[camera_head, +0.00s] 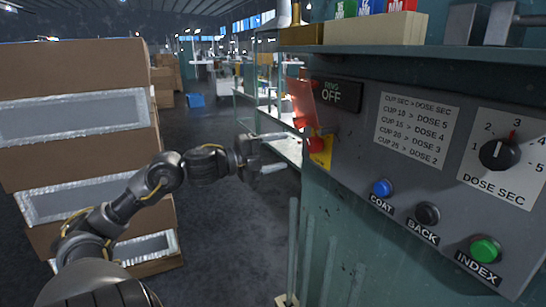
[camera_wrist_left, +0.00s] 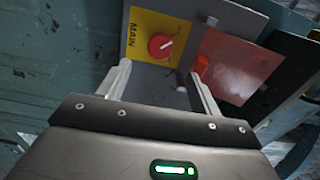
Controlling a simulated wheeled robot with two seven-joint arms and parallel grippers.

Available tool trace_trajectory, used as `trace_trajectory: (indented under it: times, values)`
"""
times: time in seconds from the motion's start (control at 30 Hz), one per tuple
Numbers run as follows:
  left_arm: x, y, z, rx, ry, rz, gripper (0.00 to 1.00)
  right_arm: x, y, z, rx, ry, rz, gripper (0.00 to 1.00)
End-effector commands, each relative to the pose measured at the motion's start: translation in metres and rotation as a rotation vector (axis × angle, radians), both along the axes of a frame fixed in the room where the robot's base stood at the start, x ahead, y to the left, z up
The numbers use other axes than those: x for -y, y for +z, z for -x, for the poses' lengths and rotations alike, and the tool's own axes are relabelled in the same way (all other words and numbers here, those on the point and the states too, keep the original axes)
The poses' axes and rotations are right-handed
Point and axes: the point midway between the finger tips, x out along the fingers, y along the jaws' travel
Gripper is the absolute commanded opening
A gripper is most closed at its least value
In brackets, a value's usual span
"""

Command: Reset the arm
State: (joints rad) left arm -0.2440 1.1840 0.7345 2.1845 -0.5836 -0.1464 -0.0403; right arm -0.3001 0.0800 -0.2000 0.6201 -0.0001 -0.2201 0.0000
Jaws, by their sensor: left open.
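My left gripper (camera_head: 272,153) reaches in from the left and is open beside the left edge of the control panel (camera_head: 355,140). In the left wrist view its two fingers (camera_wrist_left: 160,85) are spread, with nothing held between them. Beyond them are a red rotary switch (camera_wrist_left: 162,45) on a yellow plate marked MAIN (camera_wrist_left: 150,30) and a raised red cover (camera_wrist_left: 235,62). In the head view the red switch (camera_head: 316,145) and the red cover (camera_head: 301,98) sit at the panel's left end. I cannot tell whether a fingertip touches anything. My right gripper is not in view.
The panel carries a dose dial (camera_head: 497,154), a blue button (camera_head: 381,188), a black button (camera_head: 427,213) and a green button (camera_head: 485,249). Stacked cardboard boxes (camera_head: 75,70) stand at left. Open floor (camera_head: 215,235) lies between.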

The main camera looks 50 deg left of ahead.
Motion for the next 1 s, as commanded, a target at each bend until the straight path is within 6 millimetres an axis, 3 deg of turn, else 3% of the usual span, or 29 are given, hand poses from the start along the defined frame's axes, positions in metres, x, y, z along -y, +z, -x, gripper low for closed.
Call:
trace_trajectory:
  times: [0.2,0.83,0.93,1.0]
  values:
    - [-0.003,-0.001,0.008,-0.003,0.001,-0.001,0.65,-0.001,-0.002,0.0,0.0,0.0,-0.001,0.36]
    - [-0.004,0.002,0.008,0.005,0.006,0.007,0.65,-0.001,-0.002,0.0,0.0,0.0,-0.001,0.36]
    - [-0.026,0.005,0.001,0.016,0.052,0.049,0.65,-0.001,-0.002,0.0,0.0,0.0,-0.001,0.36]
    - [-0.056,-0.006,-0.01,0.002,0.115,0.11,0.65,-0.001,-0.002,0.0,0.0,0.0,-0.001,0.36]
